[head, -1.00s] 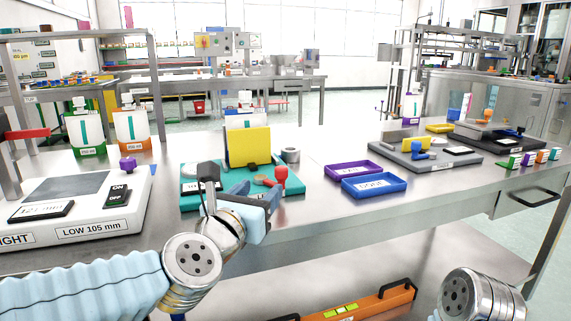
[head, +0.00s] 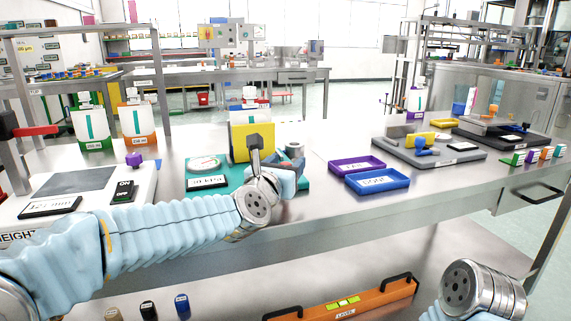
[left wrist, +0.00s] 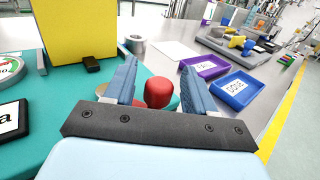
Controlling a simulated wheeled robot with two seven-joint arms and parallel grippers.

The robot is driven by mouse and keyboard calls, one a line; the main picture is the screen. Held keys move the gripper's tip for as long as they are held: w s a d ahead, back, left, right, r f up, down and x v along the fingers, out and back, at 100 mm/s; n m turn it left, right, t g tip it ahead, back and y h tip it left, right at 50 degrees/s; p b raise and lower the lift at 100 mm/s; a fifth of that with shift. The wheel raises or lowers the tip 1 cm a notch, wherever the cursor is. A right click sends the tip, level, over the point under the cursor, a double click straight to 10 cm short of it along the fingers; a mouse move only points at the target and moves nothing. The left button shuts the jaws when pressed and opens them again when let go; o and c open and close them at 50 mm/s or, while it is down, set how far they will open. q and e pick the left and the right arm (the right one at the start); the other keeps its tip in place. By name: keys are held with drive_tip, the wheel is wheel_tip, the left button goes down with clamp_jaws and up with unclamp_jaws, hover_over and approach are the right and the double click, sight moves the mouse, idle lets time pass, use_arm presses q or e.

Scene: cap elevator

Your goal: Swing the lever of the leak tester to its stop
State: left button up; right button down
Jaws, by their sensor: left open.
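The leak tester is a teal base (head: 222,191) on the bench, with a round gauge (head: 204,163), a kPa label plate and an upright yellow block (head: 240,150). The lever's red knob (left wrist: 158,93) shows in the left wrist view, between the two blue fingers of my left gripper (left wrist: 159,68). The fingers stand apart, with gaps at the knob's sides. In the head view, my left gripper (head: 288,168) is over the tester's right end and hides the knob. The lever's arm is mostly hidden. My right gripper is out of view; only part of my right arm shows at lower right.
A purple tray (head: 357,164) and a blue tray (head: 376,181) lie right of the tester. A grey metal cylinder (left wrist: 136,44) stands close behind it. A white scale (head: 75,190) is at left. A grey fixture (head: 428,153) stands further right.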

use_arm(q)
clamp_jaws()
